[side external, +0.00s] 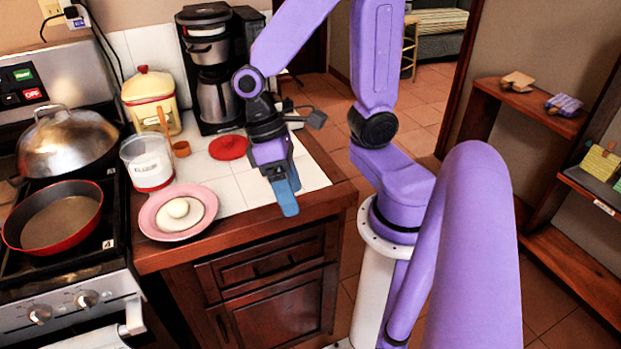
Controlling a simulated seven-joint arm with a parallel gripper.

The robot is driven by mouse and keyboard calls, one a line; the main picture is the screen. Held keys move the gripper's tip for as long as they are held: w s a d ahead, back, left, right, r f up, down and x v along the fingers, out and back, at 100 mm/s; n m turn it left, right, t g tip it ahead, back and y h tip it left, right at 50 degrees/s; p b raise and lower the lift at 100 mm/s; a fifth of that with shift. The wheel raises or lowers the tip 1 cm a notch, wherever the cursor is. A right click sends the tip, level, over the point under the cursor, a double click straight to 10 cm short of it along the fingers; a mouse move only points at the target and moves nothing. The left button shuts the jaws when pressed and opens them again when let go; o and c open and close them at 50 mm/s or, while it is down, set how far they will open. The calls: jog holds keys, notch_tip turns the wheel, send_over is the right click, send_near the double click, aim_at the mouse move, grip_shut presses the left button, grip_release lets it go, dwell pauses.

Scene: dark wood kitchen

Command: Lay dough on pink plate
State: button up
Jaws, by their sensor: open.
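The pink plate (147,221) lies on the white tiled counter near its front edge, left of my gripper. A pale, round, flat piece of dough (190,218) lies in the middle of the plate, with a small white egg-shaped lump (178,208) on top of it. My gripper (287,199) has blue fingers that point down. It is open and empty, over the right part of the counter near the front edge, well apart from the plate.
A glass canister (148,165) stands behind the plate. A red lid (228,147) lies behind it to the right, before the coffee maker (211,70). The stove at left holds a red pan (52,218) and a domed wok (66,142). Bare tiles lie between plate and gripper.

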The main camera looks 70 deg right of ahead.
jog(key=s+r+n+t, duration=0.1)
jog(key=n, duration=0.1)
jog(key=s+n+t, duration=0.1)
jog(key=n, duration=0.2)
jog(key=s+r+n+t, duration=0.1)
jog(key=n+t, duration=0.1)
jog(key=n, duration=0.1)
jog(key=shift+s+d+r+h, duration=0.3)
jog(key=shift+s+d+h, duration=0.05)
jog(key=shift+h, duration=0.05)
